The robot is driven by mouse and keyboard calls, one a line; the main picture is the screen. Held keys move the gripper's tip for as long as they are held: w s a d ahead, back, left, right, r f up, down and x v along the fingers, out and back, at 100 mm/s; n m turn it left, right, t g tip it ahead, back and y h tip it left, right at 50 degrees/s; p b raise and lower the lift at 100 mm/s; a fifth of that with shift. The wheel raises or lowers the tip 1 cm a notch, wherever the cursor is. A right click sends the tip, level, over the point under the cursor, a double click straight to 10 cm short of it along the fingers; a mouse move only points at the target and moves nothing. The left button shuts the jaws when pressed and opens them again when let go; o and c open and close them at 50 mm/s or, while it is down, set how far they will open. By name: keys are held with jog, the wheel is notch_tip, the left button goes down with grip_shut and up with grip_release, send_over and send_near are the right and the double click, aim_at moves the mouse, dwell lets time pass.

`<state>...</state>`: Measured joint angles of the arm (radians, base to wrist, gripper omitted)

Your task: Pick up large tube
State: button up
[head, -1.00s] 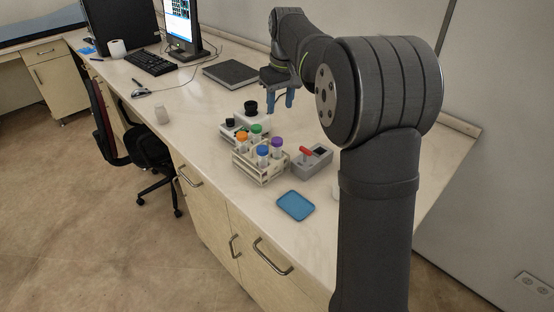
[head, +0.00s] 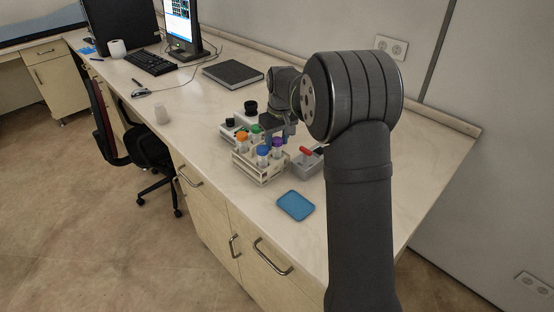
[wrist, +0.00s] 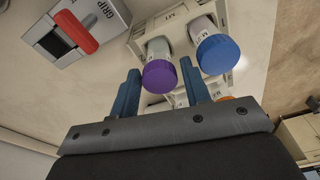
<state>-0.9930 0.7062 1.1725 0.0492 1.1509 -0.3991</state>
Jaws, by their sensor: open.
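A cream tube rack (head: 262,175) holds several capped tubes: orange (head: 242,137), green (head: 257,129), blue (head: 262,151) and purple (head: 277,142). Which one is the large tube I cannot tell. My gripper (head: 279,135) is open just behind the rack, close to the purple cap. In the wrist view my gripper (wrist: 160,92) has its two blue fingers either side of the purple-capped tube (wrist: 160,68) in the picture, with no visible contact. The blue-capped tube (wrist: 215,50) is right of the fingers.
A grey box with a red handle (head: 307,151) stands right of the rack; its handle also shows in the wrist view (wrist: 75,32). Black-capped containers (head: 250,108) stand behind the rack.

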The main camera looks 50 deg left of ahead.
notch_tip(320, 180, down, 2)
jog(key=shift+a+f, duration=0.15)
jog(key=shift+f, duration=0.1)
grip_shut()
notch_tip(320, 180, up, 10)
jog(key=shift+r, duration=0.1)
dwell(0.5)
